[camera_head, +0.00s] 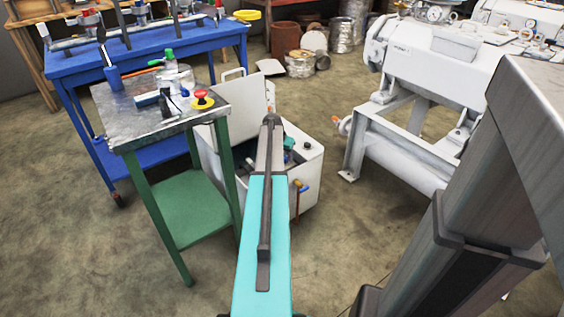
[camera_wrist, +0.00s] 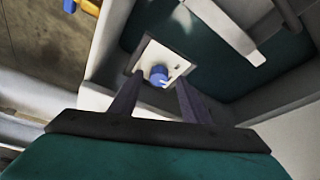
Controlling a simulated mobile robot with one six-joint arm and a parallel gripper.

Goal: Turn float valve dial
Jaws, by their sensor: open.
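A small blue knob (camera_wrist: 158,74), which looks like the float valve dial, sits on a pale square plate (camera_wrist: 150,56) in the wrist view. My gripper (camera_wrist: 158,84) is open, one finger on each side of the knob as seen in the wrist view. I cannot tell whether the fingers touch the knob or how far above it they are. In the head view my arm reaches over a white machine box (camera_head: 309,168) with its lid (camera_head: 247,108) raised. The arm hides the gripper and the knob there.
The dark green interior (camera_wrist: 155,22) of the box and its grey walls surround the plate. A metal-topped green stand (camera_head: 137,112) is close on the left, with a red emergency button (camera_head: 200,94). A large white machine (camera_head: 430,75) stands right. Bare floor (camera_head: 90,240) lies in front.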

